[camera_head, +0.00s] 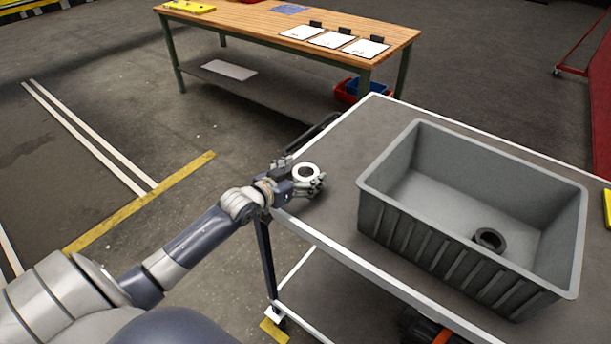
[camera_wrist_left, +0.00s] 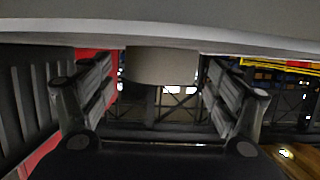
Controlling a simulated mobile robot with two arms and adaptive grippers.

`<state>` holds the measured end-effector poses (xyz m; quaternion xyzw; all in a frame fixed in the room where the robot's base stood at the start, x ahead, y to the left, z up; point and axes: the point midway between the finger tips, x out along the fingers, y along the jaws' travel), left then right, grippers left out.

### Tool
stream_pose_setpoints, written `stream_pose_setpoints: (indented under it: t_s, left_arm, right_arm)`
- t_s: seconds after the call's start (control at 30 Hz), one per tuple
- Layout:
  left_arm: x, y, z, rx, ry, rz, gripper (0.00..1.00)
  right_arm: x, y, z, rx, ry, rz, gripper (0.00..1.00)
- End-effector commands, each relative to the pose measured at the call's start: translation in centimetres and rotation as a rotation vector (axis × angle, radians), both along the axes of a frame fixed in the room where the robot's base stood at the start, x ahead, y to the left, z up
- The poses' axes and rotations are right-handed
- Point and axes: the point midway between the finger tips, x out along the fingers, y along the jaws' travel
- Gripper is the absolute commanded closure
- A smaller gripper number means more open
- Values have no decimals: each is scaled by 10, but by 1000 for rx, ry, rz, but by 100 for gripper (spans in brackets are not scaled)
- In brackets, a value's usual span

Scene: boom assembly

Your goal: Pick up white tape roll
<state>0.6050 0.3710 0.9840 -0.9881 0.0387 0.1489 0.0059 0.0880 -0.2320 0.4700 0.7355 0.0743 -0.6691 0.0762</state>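The white tape roll (camera_head: 306,172) is at the near left corner of the cart top, showing its dark centre hole. My left gripper (camera_head: 310,185) reaches in from the left with its fingers around the roll. In the left wrist view the roll (camera_wrist_left: 162,66) shows as a pale, shaded cylinder against the light surface at the top of the picture. The left gripper (camera_wrist_left: 160,85) there has one finger on each side of it. A narrow gap shows at the left finger; contact on the right is unclear. My right gripper is in neither view.
A grey bin (camera_head: 420,232) stands on the cart (camera_head: 345,150), right of the gripper, with a dark ring (camera_head: 489,239) inside. A wooden workbench (camera_head: 250,22) with papers stands behind. A red panel (camera_head: 601,90) is at the far right.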

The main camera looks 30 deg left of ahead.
Motion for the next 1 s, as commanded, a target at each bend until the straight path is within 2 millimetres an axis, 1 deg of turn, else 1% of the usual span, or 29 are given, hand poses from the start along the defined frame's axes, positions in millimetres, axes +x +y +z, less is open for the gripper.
stream_pose_setpoints:
  t_s: [0.03, 0.07, 0.1, 0.2, 0.53, 0.67, 0.77, 0.87, 0.9, 0.93, 1.0]
  left_arm:
    - [0, 0, 0, 0, 0, 0, 29]
    - [0, 0, 0, 0, 0, 0, 36]
    - [0, 0, 0, 0, 0, 0, 45]
    - [0, 0, 0, 0, 0, 0, 66]
    - [0, 0, 1, 0, 0, 0, 66]
    - [0, 0, 6, 1, -2, -1, 66]
    - [0, 0, 14, 0, -3, -1, 66]
    - [0, 0, 30, 3, -6, -1, 66]
    - [0, 0, 38, 4, -6, -2, 66]
    - [-7, -5, 34, -2, 0, -4, 66]
    - [-21, -13, 34, -3, 2, -3, 66]
  right_arm:
    - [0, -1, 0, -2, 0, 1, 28]
    - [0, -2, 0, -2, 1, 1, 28]
    - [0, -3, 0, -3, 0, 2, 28]
    - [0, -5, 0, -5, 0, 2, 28]
    - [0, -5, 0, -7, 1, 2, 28]
    - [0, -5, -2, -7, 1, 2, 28]
    - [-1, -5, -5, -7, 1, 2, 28]
    - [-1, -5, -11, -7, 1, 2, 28]
    - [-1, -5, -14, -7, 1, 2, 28]
    - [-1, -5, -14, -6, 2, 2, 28]
    - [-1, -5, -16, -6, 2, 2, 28]
